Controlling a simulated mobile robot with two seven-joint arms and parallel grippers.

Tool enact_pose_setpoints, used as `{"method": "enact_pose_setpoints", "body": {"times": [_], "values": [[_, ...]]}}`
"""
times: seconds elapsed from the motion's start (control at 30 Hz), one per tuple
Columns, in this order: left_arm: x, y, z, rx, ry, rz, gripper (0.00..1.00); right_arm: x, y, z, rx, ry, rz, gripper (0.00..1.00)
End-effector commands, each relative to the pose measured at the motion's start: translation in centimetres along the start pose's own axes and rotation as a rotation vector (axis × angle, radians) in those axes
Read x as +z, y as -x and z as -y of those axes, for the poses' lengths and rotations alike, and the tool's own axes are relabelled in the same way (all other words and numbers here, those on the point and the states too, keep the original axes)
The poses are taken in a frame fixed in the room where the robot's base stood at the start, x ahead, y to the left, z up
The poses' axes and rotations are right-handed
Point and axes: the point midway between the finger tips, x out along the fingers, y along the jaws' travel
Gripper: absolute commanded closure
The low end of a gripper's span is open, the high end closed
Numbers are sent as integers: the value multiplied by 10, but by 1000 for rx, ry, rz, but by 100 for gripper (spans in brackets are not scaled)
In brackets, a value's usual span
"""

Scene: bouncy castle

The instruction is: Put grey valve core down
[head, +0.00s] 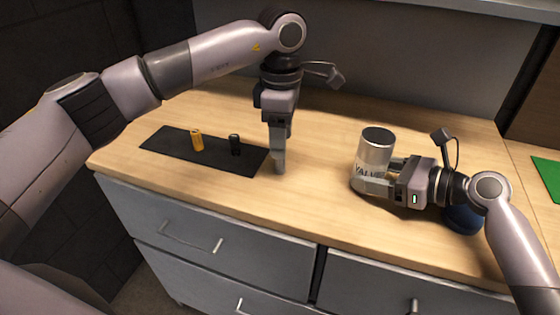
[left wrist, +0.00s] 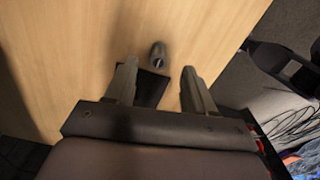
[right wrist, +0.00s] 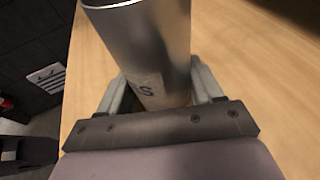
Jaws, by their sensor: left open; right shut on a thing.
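The grey valve core (left wrist: 157,55) is a small grey cylinder, seen in the left wrist view between the tips of my left gripper (left wrist: 159,68), with a gap to each finger. It appears to be over bare wood just off the dark mat's edge. I cannot tell whether it stands or lies. In the head view my left gripper (head: 279,170) points down at the right end of the mat, open, and hides the core. My right gripper (head: 376,180) is shut on a silver can (head: 374,150) lettered "VALV"; the can (right wrist: 150,40) fills the right wrist view.
The black mat (head: 180,150) on the wooden counter (head: 320,215) holds an orange cylinder (head: 197,140) and a black cylinder (head: 235,144). A dark blue round thing (head: 462,218) is partly behind my right arm. A green panel (head: 549,175) is at far right. Counter between my grippers is clear.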

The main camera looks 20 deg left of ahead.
Motion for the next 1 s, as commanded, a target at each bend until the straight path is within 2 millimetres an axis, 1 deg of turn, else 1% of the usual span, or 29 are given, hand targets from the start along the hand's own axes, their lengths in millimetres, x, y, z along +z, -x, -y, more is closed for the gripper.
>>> {"method": "enact_pose_setpoints", "body": {"times": [0.17,0.43,0.5,0.67,0.7,0.77,0.8,0.87,1.0], "values": [[-1,-12,0,-1,0,-2,46,0,0,0,0,0,1,52],[-3,-50,-1,-3,-1,-2,46,0,0,0,0,0,1,52],[-3,-54,-1,0,-1,-1,46,0,0,0,0,0,1,52],[-3,-54,-2,1,0,0,46,0,0,0,0,0,1,52],[-3,-54,-2,1,0,0,49,0,0,0,0,0,1,52],[-3,-54,-2,1,0,0,69,0,0,0,0,0,1,52],[-3,-53,-2,1,0,-1,82,0,0,0,0,0,1,52],[-3,-53,-2,1,0,-1,100,0,0,0,0,0,1,52],[-3,-53,-2,1,0,0,100,0,0,0,0,0,1,52]]}}
